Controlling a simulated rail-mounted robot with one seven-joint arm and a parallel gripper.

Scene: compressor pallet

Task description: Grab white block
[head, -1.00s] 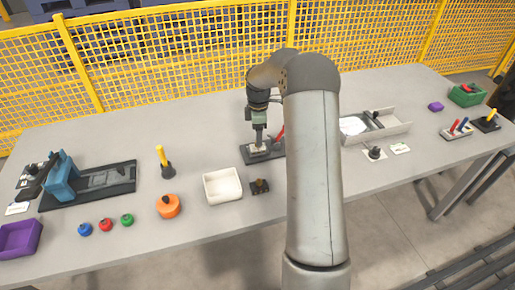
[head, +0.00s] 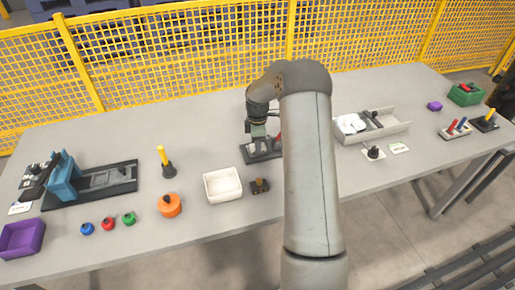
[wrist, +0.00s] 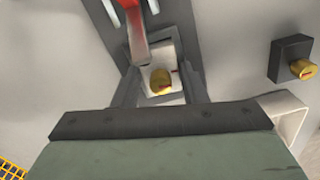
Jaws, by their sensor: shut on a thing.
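The white block (wrist: 160,62) sits between the two fingers of my gripper (wrist: 160,92) in the wrist view, with a round brass-coloured knob on its face. The fingers are shut on it. In the head view my gripper (head: 257,140) is low over a dark fixture plate (head: 262,155), and the block is mostly hidden there. A lever with a red handle (wrist: 132,14) reaches toward the block, its pale arm close to or touching it; I cannot tell which. Whether the block rests on the plate is unclear.
A white open bin (head: 222,186) and a small dark block with a brass knob (head: 259,186) stand in front of the fixture. A grey tray (head: 395,128) stands to the right, beyond my arm. A yellow mesh fence (head: 190,50) runs behind the table.

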